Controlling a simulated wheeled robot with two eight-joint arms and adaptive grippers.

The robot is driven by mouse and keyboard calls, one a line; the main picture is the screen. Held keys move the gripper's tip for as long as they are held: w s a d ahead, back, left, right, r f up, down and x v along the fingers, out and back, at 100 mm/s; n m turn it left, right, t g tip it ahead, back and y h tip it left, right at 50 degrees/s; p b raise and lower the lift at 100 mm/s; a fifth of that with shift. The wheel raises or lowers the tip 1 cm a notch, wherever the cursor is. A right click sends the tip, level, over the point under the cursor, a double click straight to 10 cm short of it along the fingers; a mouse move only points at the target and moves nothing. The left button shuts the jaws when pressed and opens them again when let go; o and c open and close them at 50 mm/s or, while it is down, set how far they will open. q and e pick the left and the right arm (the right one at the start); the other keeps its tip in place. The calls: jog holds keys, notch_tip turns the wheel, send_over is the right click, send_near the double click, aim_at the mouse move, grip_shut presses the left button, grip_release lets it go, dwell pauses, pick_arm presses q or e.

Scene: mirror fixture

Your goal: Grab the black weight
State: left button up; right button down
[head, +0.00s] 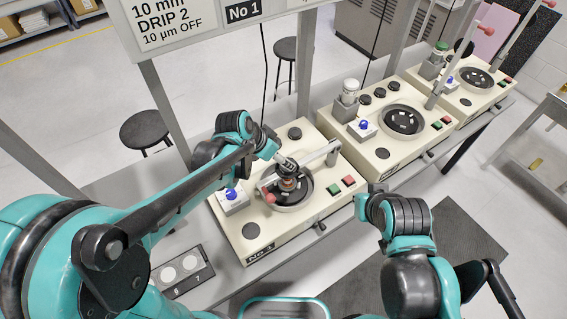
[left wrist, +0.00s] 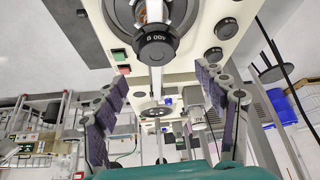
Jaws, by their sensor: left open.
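The black weight (left wrist: 156,47) is a round dark disc marked 400 g, at top centre in the left wrist view. My left gripper (head: 268,152) is above and behind the weight in the head view. In the left wrist view the left gripper (left wrist: 158,80) is open, its fingers wide apart and empty, with the weight beyond the fingertips. My right arm is at lower right in the head view; its fingers cannot be made out.
A metal arm (head: 316,154) crosses the No 1 machine near the weight. A blue knob (head: 231,194) and green and red buttons (head: 341,186) flank the plate. Two similar machines stand to the right, the nearer with a round plate (head: 403,120). A sign (head: 210,20) hangs above.

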pick_arm(q)
jog(key=x, duration=0.2)
jog(key=b+x, duration=0.1)
jog(key=x, duration=0.4)
jog(key=shift+s+f, duration=0.2)
jog(key=shift+s, duration=0.1)
jog(key=shift+r, duration=0.1)
jog(key=c, duration=1.6)
jog(key=shift+c, duration=0.2)
jog(key=shift+r, duration=0.1)
